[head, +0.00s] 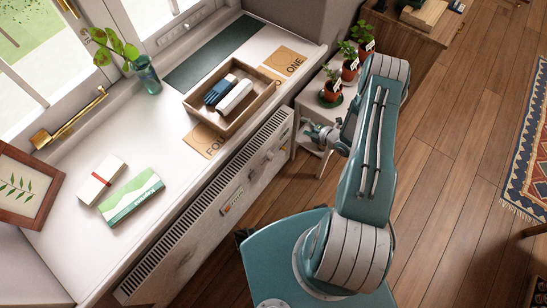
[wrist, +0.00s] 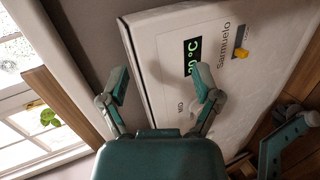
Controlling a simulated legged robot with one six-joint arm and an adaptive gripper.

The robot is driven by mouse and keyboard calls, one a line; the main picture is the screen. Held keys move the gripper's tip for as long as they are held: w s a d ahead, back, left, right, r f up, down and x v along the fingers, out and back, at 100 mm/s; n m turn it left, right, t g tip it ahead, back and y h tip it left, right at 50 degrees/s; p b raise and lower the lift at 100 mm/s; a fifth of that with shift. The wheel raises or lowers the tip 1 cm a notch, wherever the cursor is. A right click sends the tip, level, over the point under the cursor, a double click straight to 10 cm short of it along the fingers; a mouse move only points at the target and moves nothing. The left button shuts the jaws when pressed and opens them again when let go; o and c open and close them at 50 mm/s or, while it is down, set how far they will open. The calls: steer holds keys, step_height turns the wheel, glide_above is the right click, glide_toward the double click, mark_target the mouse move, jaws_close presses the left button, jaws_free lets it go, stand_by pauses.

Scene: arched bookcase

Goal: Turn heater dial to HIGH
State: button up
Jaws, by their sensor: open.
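The heater (head: 190,232) is a long white unit with a top grille, under the windowsill in the head view. In the wrist view its white front panel (wrist: 165,50) shows tilted, with a lit green temperature display (wrist: 192,57), a yellow knob or switch (wrist: 241,53) on a grey plate and a small dark label that I cannot read surely.
On the sill are a wooden tray (head: 212,121), a green-white box (head: 131,198), a small white box (head: 101,180) and a glass vase (head: 148,75). A small white stand (head: 310,101) with potted plants (head: 332,92) is close to my gripper. The wooden floor (head: 440,190) is open to the right.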

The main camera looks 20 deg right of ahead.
steer(key=s+a+f+n+t+y, duration=0.1)
steer(key=s+a+f+t+y, duration=0.15)
steer(key=s+a+f, duration=0.4)
steer(key=y, duration=0.2)
glide_toward(272, 158)
steer(key=shift+n+t+h, duration=0.25)
steer(key=shift+n, duration=0.15)
steer(key=x, duration=1)
steer(key=shift+f, duration=0.25)
jaws_close()
